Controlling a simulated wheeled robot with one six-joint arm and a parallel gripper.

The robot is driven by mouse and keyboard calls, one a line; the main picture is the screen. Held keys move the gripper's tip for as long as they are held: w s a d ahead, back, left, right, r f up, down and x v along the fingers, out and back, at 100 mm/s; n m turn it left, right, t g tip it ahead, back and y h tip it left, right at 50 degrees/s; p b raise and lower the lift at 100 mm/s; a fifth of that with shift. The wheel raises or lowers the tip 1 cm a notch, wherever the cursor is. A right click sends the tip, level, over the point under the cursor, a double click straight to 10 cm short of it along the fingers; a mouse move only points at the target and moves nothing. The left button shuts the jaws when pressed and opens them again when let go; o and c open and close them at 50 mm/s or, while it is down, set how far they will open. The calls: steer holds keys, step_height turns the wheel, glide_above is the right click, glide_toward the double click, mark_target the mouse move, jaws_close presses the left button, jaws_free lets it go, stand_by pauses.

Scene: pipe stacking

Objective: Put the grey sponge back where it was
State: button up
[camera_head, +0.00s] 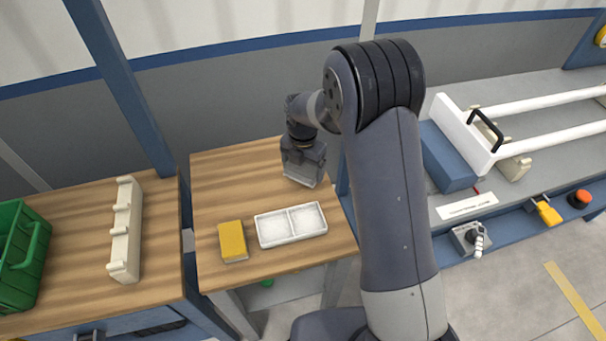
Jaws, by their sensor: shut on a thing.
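My gripper (304,172) hangs at the back right of the small wooden table (225,180), beyond the white tray. It points down and is shut on the grey sponge, whose outline is hard to tell from the grey gripper body. Whether the sponge touches the tabletop cannot be told. A white tray (290,224) with two pale compartments lies near the table's front edge. Both compartments look empty of any sponge. A yellow sponge (232,241) lies on the wood just left of the tray.
A cream slotted rack (125,230) and a green crate (22,250) stand on the left table. On the right, a grey workbench holds white pipes (550,138) and a blue block (448,156). The wooden table's back left is clear.

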mark_target(303, 175)
steer(key=shift+f, duration=1.75)
steer(key=shift+f, duration=0.15)
steer(key=o, duration=0.7)
step_height(303, 175, up, 12)
steer(key=shift+r+b, duration=0.2)
steer(key=shift+b, duration=0.1)
